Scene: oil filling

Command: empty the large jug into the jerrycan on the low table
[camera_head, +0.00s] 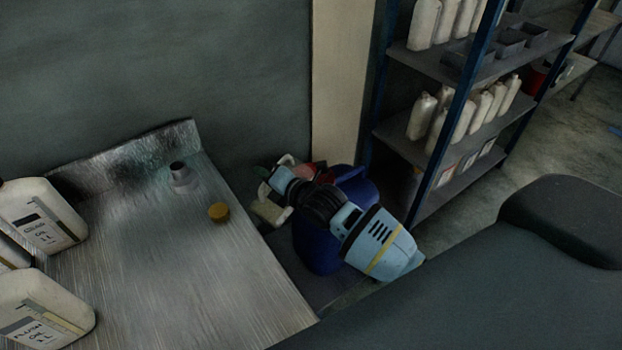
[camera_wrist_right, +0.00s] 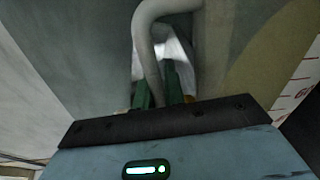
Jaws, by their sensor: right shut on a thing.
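My right gripper (camera_head: 272,188) is beyond the right edge of the metal table, beside a blue drum. In the right wrist view its green fingers (camera_wrist_right: 160,88) are shut on the pale curved handle (camera_wrist_right: 150,45) of the large jug. The jug's wall (camera_wrist_right: 298,85) shows red graduation marks there. In the head view only a pale part of what seems to be the jug (camera_head: 270,211) shows by the gripper; its spout and contents are hidden. White jerrycans (camera_head: 42,218) and (camera_head: 42,308), labelled as oil, are at the table's left. My left gripper is not in view.
The blue drum (camera_head: 318,245) stands under my right arm. Shelves (camera_head: 445,185) with white bottles stand at the right.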

